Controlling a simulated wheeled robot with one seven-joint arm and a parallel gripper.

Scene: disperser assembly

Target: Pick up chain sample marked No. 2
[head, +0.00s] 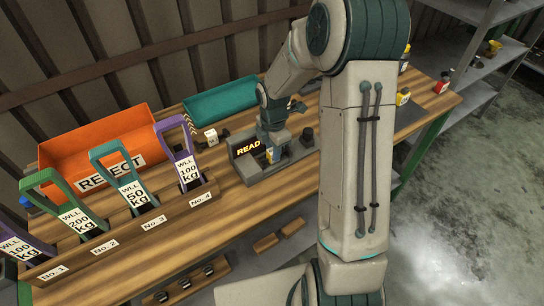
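A wooden rack (122,246) on the bench front has slots labelled No. 1 to No. 4. Behind the No. 2 label (105,246) stands a green-handled sample (75,218) with a tag reading "WLL 200 kg"; its lower end is hidden in the rack. A purple 100 kg sample (16,249) is at No. 1, a teal 50 kg one (134,193) at No. 3, and another purple 100 kg one (187,169) at No. 4. My gripper (271,155) points down at the grey display device, well right of the rack. Its fingers are too small and partly hidden to judge.
The grey device (262,178) shows lit text beginning "READ". An orange REJECT bin (140,112) stands behind the rack, a teal bin (220,100) farther back. A small white-and-black item (211,137) lies between. Bare wood (225,180) separates rack and device.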

